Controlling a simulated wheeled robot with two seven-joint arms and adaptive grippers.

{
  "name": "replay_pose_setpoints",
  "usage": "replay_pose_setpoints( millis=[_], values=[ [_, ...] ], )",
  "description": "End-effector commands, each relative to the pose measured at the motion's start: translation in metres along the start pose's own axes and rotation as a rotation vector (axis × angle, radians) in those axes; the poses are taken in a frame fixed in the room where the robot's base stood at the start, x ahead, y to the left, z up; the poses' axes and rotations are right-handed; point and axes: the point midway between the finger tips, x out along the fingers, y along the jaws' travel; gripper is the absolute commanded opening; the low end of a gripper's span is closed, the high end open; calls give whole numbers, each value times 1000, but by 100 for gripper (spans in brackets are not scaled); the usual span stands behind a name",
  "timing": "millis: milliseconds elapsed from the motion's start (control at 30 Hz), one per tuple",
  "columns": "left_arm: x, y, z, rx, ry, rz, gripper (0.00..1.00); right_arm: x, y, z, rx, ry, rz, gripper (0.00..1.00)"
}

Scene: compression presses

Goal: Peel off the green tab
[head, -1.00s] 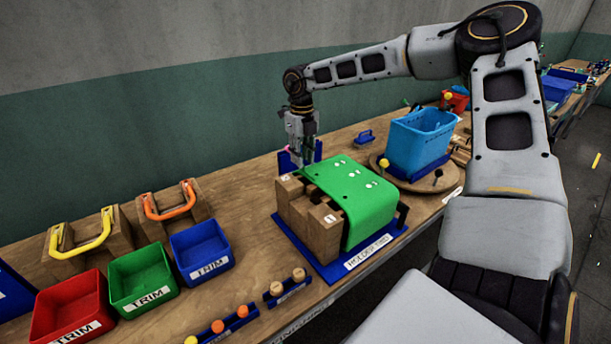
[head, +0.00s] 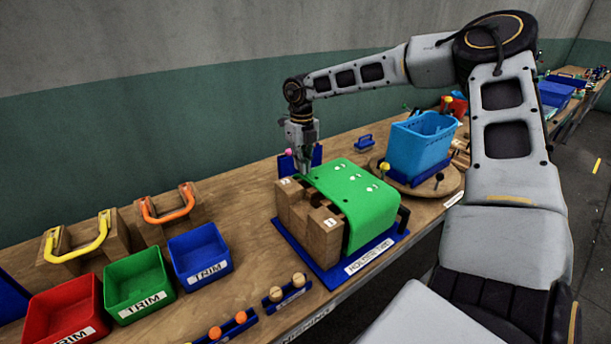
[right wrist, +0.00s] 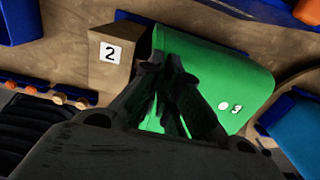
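A bright green sheet (head: 358,197), the green tab as far as I can tell, lies over wooden blocks (head: 312,222) on a blue base and bends down at its front side. It also shows in the right wrist view (right wrist: 225,80), with a white dot and a 3. My right gripper (head: 303,172) points down at the sheet's back left corner, beside the block numbered 2 (right wrist: 110,62). In the right wrist view its fingertips (right wrist: 163,66) are close together over the green edge. I cannot tell whether they pinch it. My left gripper is out of view.
A light blue basket (head: 420,145) stands on a round wooden board at right. Red (head: 62,312), green (head: 137,282) and blue (head: 200,256) TRIM bins stand at left, before blocks with yellow and orange handles. A small blue upright part (head: 317,155) is behind the gripper.

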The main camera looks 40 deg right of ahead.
Motion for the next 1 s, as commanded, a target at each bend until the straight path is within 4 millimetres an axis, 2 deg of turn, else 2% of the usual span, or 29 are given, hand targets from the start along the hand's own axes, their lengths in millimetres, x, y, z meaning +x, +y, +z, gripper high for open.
replay_pose_setpoints(
  millis=[767,1000],
  values=[
    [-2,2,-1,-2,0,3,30,-5,0,0,0,-1,0,0],
    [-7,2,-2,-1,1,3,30,-15,0,0,0,-2,0,0]
  ],
)
